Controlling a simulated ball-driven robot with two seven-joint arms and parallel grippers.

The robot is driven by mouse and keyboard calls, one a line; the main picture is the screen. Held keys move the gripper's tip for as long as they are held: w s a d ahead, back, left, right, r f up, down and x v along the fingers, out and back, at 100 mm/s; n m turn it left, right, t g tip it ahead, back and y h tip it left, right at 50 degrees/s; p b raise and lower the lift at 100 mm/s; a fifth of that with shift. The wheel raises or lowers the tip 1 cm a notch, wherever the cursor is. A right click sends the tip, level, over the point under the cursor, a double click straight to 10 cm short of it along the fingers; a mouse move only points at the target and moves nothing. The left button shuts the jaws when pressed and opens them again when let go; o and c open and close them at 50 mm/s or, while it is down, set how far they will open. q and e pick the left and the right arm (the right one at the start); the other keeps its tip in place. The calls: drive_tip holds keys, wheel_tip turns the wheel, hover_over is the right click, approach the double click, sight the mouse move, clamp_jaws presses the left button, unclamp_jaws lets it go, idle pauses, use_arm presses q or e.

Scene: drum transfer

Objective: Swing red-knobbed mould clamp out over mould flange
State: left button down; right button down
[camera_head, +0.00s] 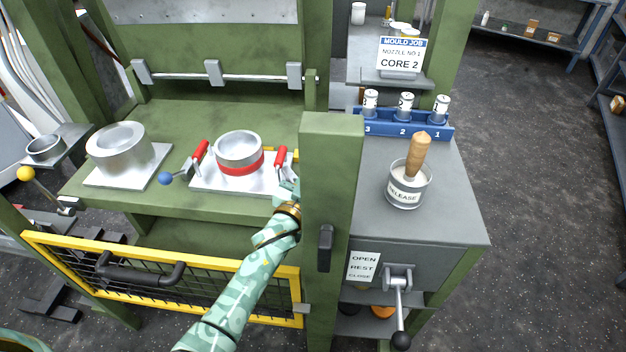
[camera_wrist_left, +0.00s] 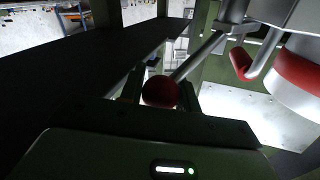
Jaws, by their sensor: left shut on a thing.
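The mould (camera_head: 239,148) is a silver ring with a red band, standing on a flat pale flange plate (camera_head: 215,184) on the green press table. In the head view my left gripper (camera_head: 290,188) is at the plate's right edge, partly hidden by the green post. In the left wrist view, my left gripper (camera_wrist_left: 161,96) is shut on the red ball knob (camera_wrist_left: 160,90). A grey clamp rod (camera_wrist_left: 199,56) runs up and right from it toward the mould. The red knob is hidden in the head view. My right gripper is not in view.
Red-handled toggles (camera_head: 201,149) (camera_head: 281,156) flank the mould. A blue-knobbed clamp (camera_head: 166,178) is at its left. Another silver mould (camera_head: 118,145) stands further left. The green post (camera_head: 331,190) is close beside my gripper; a yellow-framed guard (camera_head: 140,282) is in front.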

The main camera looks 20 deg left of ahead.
use_arm(q)
drive_tip(key=c, duration=1)
unclamp_jaws()
drive_tip(key=shift+c, duration=0.2)
drive_tip(key=shift+h, duration=0.4)
